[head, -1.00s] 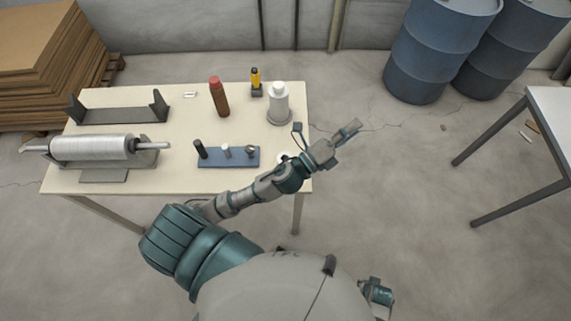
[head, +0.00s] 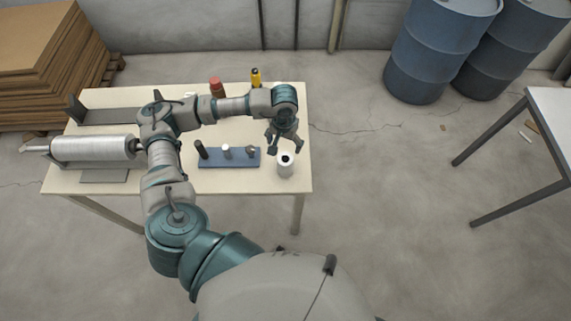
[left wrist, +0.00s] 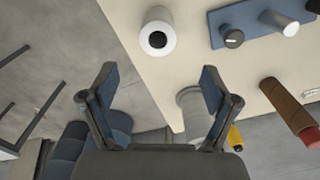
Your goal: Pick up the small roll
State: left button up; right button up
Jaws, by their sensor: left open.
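The small roll (head: 285,165) is white with a dark core hole and stands upright near the front right corner of the table. In the left wrist view the small roll (left wrist: 157,33) is beyond the fingertips, roughly centred between them. My left gripper (head: 285,148) is just behind the roll in the head view, pointing toward it. In the left wrist view my left gripper (left wrist: 157,85) is open with nothing between its fingers. My right gripper is not in view.
On the table (head: 230,183) are a blue tool holder (head: 228,158) left of the roll, a large roll on a stand (head: 92,148), a red-brown cylinder (head: 217,88) and a yellow item (head: 256,76).

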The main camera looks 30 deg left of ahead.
aim_at(283, 158)
pick_arm(q)
notch_tip(283, 158, down, 9)
jog(key=shift+a+p, duration=0.1)
jog(key=shift+p, duration=0.65)
jog(key=shift+a+f, duration=0.15)
jog(key=shift+f, duration=0.5)
jog(key=f, duration=0.1)
jog(key=f+p, duration=0.1)
jog(key=f, duration=0.2)
jog(key=shift+w+d+f+p, duration=0.2)
jog(key=shift+w+d+p, duration=0.1)
jog(key=shift+d, duration=0.1)
jog(key=shift+f, duration=0.2)
jog(key=shift+a, duration=0.15)
jog(key=c, duration=1.4)
